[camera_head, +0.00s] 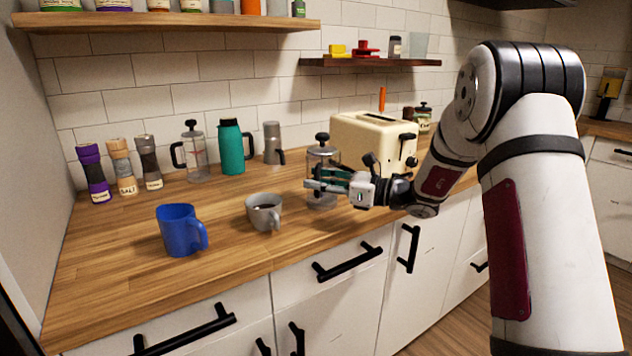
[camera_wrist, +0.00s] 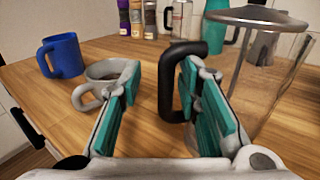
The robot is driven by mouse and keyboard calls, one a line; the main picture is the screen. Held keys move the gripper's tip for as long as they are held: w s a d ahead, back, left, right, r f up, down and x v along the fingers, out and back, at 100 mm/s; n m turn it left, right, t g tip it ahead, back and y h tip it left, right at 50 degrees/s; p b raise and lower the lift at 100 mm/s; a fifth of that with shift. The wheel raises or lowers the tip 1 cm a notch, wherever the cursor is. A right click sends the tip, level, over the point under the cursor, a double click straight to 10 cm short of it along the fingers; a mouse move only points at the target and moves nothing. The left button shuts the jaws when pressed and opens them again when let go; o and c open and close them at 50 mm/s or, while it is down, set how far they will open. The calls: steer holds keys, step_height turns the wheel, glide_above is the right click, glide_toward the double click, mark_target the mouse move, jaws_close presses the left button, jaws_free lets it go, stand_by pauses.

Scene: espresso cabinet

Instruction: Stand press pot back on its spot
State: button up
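A glass press pot (camera_head: 322,158) with a black knob and metal lid stands upright on the counter, left of the toaster. In the wrist view the press pot (camera_wrist: 262,75) is large at right, its black handle (camera_wrist: 167,85) turned toward my gripper. My gripper (camera_head: 320,183) is at the pot, partly in front of it. In the wrist view my gripper (camera_wrist: 162,92) is open, its teal pads apart, with the handle between them, nearer the right finger; no grip shows. A second glass press pot (camera_head: 197,158) stands at the back. No marked spot is visible.
A grey mug (camera_head: 262,212) with dark contents and a blue mug (camera_head: 178,230) stand left of my gripper. A teal flask (camera_head: 231,150), a metal pot (camera_head: 272,145) and several grinders (camera_head: 122,165) line the back. The cream toaster (camera_head: 370,140) is close on the right.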

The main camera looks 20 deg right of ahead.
steer(key=v, duration=1.1)
steer(key=s+a+r+n+g+h, duration=0.1)
steer(key=s+a+r+n+g, duration=0.1)
steer(key=s+a+n+g, duration=0.55)
steer(key=s+a+r+n+g+h, duration=0.25)
steer(key=s+a+n, duration=0.25)
steer(key=s+a, duration=0.55)
steer(key=s+d+f+n+g+h, duration=0.15)
steer(key=s+n+h, duration=0.45)
steer(key=s, duration=1)
steer(key=s+d+f+n+t+h, duration=0.2)
steer(key=s+d+f+n+h, duration=0.1)
steer(key=s+d+n, duration=0.4)
steer(key=shift+s+f+h+p, duration=0.15)
steer(key=shift+s+h+p, duration=0.25)
steer(key=shift+s+h, duration=0.35)
steer(key=shift+w, duration=0.1)
step_height(320, 180, up, 14)
steer(key=t+p, duration=0.2)
steer(key=p, duration=1)
steer(key=shift+d+t, duration=0.2)
steer(key=shift+t, duration=0.15)
